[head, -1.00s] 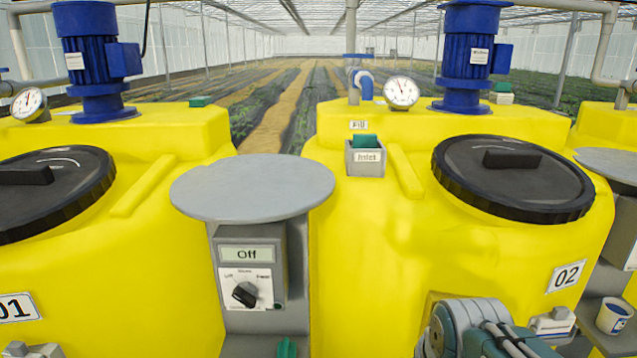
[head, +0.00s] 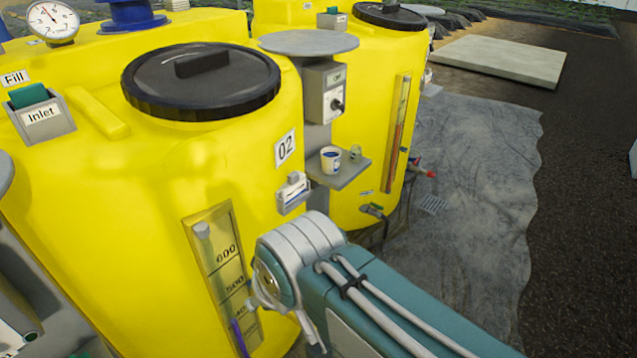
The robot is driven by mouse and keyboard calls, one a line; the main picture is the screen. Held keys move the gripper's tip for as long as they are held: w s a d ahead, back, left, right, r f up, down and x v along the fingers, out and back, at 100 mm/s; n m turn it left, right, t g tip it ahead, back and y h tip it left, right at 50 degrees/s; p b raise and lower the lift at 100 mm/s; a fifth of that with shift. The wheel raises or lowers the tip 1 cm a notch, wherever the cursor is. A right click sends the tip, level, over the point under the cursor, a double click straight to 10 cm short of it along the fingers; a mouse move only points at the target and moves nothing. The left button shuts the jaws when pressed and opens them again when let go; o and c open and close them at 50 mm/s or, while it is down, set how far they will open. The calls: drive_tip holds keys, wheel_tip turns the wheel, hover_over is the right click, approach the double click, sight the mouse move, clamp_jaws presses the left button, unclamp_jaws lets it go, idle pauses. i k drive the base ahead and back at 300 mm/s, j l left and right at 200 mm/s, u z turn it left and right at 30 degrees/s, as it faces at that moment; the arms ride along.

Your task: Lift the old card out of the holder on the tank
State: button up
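A yellow tank (head: 190,150) with a black lid and a "02" plate (head: 285,147) fills the left and middle of the head view. A small grey holder (head: 291,207) is fixed to its side below the plate. A white card (head: 293,187) with dark print stands in the holder, its upper part showing above the front lip. My arm crosses the lower middle, in front of the tank and below the holder in the picture. My gripper does not show in this view.
A grey shelf (head: 346,178) beside the tank carries a white cup (head: 330,159) and a small greenish item (head: 355,154). A level gauge (head: 222,262) is on the tank's front. Another yellow tank (head: 357,110) stands behind. Grey ground sheet (head: 470,190) lies open to the right.

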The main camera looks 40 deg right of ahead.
sight(296, 188)
drive_tip(key=z, duration=0.85)
drive_tip(key=i+l, duration=0.25)
drive_tip(key=i+l+u, duration=0.1)
drive_tip(key=l, duration=0.3)
drive_tip(key=i+l, duration=0.35)
drive_tip(key=i+l+u, duration=0.15)
drive_tip(key=l, duration=0.2)
drive_tip(key=i+l+u, duration=0.15)
drive_tip(key=u, duration=0.9)
